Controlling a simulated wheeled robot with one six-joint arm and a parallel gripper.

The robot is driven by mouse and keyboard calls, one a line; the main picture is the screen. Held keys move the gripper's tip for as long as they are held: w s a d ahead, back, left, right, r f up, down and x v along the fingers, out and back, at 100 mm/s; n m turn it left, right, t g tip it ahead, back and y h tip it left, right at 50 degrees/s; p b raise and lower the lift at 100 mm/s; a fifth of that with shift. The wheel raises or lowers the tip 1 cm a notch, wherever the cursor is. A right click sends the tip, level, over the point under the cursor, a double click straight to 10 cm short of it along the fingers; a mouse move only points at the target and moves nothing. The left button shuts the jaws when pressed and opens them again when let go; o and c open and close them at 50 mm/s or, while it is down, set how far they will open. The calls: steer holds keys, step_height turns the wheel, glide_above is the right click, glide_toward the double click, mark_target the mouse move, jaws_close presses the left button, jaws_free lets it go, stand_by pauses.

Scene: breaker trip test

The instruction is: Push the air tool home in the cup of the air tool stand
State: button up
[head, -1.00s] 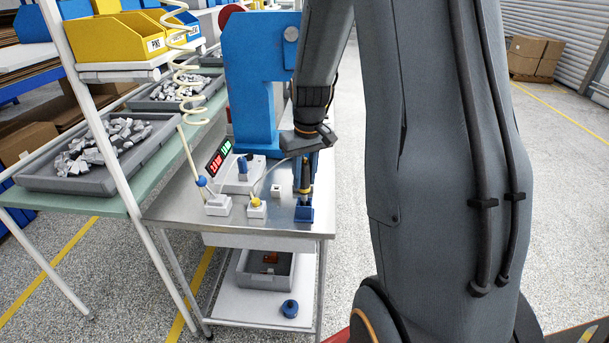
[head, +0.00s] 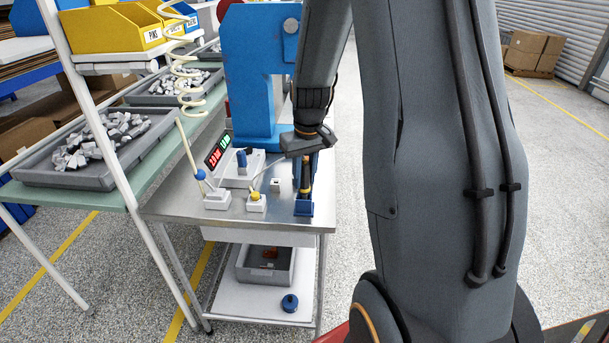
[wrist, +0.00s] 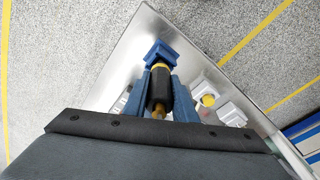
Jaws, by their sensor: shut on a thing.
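The air tool (head: 305,183) is a dark cylinder with yellow bands. It stands about upright above the blue air tool stand (head: 303,208) at the right front corner of the steel table. In the wrist view, the black body of the air tool (wrist: 159,90) lies between my blue fingers, and its yellow band shows just at the blue stand (wrist: 161,50). My gripper (head: 305,167) points down and is shut on the air tool. The tool's lower end is hidden at the cup, so I cannot tell how deep it sits.
Left of the stand are a white box with a yellow button (head: 256,202), a post with a blue ball (head: 201,175) and a red and green display (head: 217,152). A blue press frame (head: 250,75) rises behind.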

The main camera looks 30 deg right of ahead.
mark_target(305, 164)
steer(key=shift+f, duration=0.5)
steer(key=o, duration=1.1)
steer(key=shift+r, duration=0.1)
steer(key=shift+s+r+b, duration=0.15)
steer(key=shift+r+b, duration=0.2)
steer(key=shift+r, duration=0.9)
steer(key=shift+s+r+b, duration=0.2)
steer(key=shift+r+b, duration=0.2)
steer(key=shift+r, duration=0.9)
steer(key=shift+s+r+b, duration=0.15)
steer(key=shift+r+b, duration=0.2)
steer(key=shift+r, duration=0.9)
